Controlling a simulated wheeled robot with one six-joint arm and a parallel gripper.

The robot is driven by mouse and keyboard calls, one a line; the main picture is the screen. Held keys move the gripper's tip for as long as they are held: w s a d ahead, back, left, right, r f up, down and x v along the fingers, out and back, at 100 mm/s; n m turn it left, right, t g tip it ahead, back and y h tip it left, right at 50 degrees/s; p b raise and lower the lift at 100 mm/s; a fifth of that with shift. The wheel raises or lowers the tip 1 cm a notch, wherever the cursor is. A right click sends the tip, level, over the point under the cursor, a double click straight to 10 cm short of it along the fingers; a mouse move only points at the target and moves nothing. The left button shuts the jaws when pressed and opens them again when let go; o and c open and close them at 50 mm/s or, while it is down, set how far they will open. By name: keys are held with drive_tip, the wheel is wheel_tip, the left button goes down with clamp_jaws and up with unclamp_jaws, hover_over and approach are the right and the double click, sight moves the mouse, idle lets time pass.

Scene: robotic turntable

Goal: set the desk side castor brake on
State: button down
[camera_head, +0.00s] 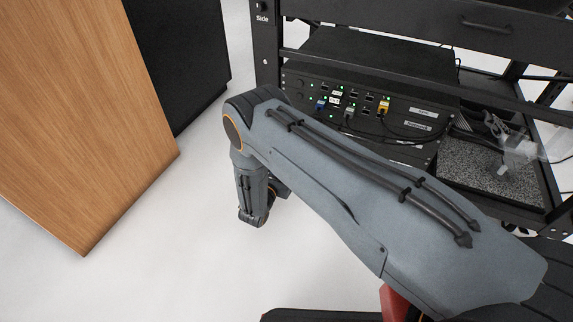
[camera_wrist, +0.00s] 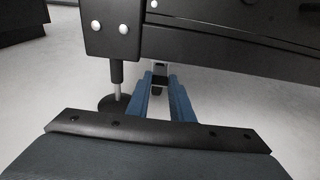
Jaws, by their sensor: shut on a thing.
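In the wrist view, the two blue fingers of my gripper (camera_wrist: 160,82) reach under the lower edge of a black rack frame. They are shut on a small grey and black part (camera_wrist: 158,88) below the frame, which seems to be the castor brake. Its wheel and the brake's position cannot be made out. In the head view, the black rack (camera_head: 266,45) carries a "Side" label at its top left corner post. My arm crosses in front of the rack's lower part and hides the castor there. My fingers cannot be made out in that view.
A levelling foot (camera_wrist: 114,101) with a round black pad stands just left of my fingers. A wooden panel (camera_head: 90,110) and a dark cabinet (camera_head: 180,60) stand at the left of the head view. Pale floor (camera_head: 190,240) is clear between them and the rack.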

drive_tip(key=shift+w+f+t+h+b, duration=0.1)
drive_tip(key=shift+f+t+h+b, duration=0.3)
drive_tip(key=shift+f+t+b, duration=0.85)
drive_tip(key=shift+r, duration=0.45)
drive_tip(key=c, duration=1.8)
unclamp_jaws()
drive_tip(key=shift+c, duration=0.2)
drive_tip(key=shift+p+v, duration=1.35)
drive_tip(key=shift+v, duration=2.55)
